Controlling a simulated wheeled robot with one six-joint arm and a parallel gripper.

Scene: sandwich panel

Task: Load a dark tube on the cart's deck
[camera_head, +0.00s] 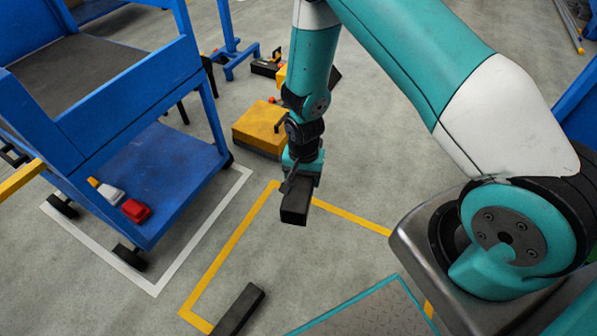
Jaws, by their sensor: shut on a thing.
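My gripper (301,172) points down and is shut on a dark square tube (294,203), held above the floor to the right of the cart. The height of the tube above the floor is hard to tell. A second dark tube (239,309) lies on the floor at the lower middle, across a yellow line. The blue cart (130,94) stands at the left on black wheels. Its lower blue deck (183,160) carries a red item and a white-and-yellow item near its front left. Its upper surface (75,65) is dark grey and looks bare.
A yellow block (258,128) sits on the floor behind my gripper, with small dark and yellow things beyond it. A blue stand (232,48) is at the back. White and yellow lines mark the floor. Open floor lies between the cart and my gripper.

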